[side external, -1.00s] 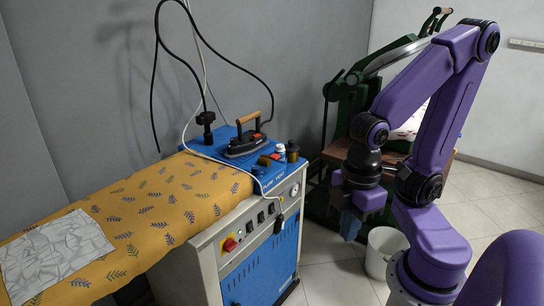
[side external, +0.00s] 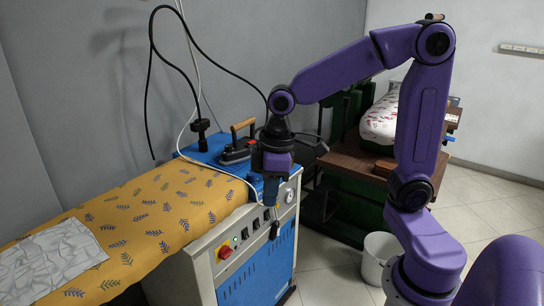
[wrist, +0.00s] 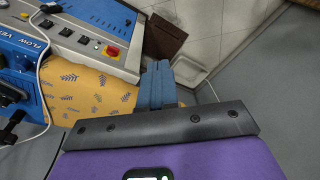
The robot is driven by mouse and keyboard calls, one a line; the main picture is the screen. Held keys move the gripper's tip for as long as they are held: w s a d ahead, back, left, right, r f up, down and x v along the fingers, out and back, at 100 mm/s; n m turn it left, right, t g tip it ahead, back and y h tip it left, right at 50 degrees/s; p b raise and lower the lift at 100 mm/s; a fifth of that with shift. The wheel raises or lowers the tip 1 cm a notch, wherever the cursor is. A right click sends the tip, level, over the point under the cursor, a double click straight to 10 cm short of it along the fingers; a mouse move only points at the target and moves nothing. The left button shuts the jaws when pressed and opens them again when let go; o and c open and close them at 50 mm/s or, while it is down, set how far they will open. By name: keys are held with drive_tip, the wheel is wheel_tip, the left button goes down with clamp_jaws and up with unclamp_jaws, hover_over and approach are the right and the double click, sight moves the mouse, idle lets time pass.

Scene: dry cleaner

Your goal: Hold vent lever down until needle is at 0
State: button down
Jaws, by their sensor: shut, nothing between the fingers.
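The blue boiler unit (side external: 258,262) stands at the end of the ironing board. Its round pressure gauge (side external: 289,195) is on the front panel; the needle is too small to read. My gripper (side external: 271,196) points down in front of the unit's top edge, just left of the gauge, with its blue fingers shut and empty. It covers the part of the top where small fittings stood, so I cannot make out the vent lever. In the wrist view, the shut fingers (wrist: 158,86) are over the yellow cloth's edge, and the panel lettering (wrist: 24,40) shows at the left.
An iron (side external: 238,150) with a wooden handle stands on the unit behind my gripper. A white bucket (side external: 378,255) is on the floor. A green press with a brown table (side external: 350,163) stands behind.

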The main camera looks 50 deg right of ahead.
drive_tip(key=w+d+m+t, duration=0.1)
drive_tip(key=w+d+m, duration=0.4)
drive_tip(key=w+d, duration=1.1)
drive_tip(key=w+d+m, duration=0.1)
drive_tip(key=w+d, duration=0.2)
drive_tip(key=d, duration=0.6)
drive_tip(key=w+d+m+t+h, duration=0.1)
drive_tip(key=w+d+m, duration=0.1)
drive_tip(key=d, duration=0.8)
drive_tip(key=shift+w+d+f+t, duration=0.2)
drive_tip(key=shift+w+t, duration=0.1)
drive_tip(key=shift+w, duration=0.5)
drive_tip(key=x, duration=0.8)
drive_tip(key=s+x, duration=0.1)
drive_tip(key=x, duration=0.3)
drive_tip(key=shift+w+d+f, duration=0.1)
drive_tip(key=shift+f, duration=1)
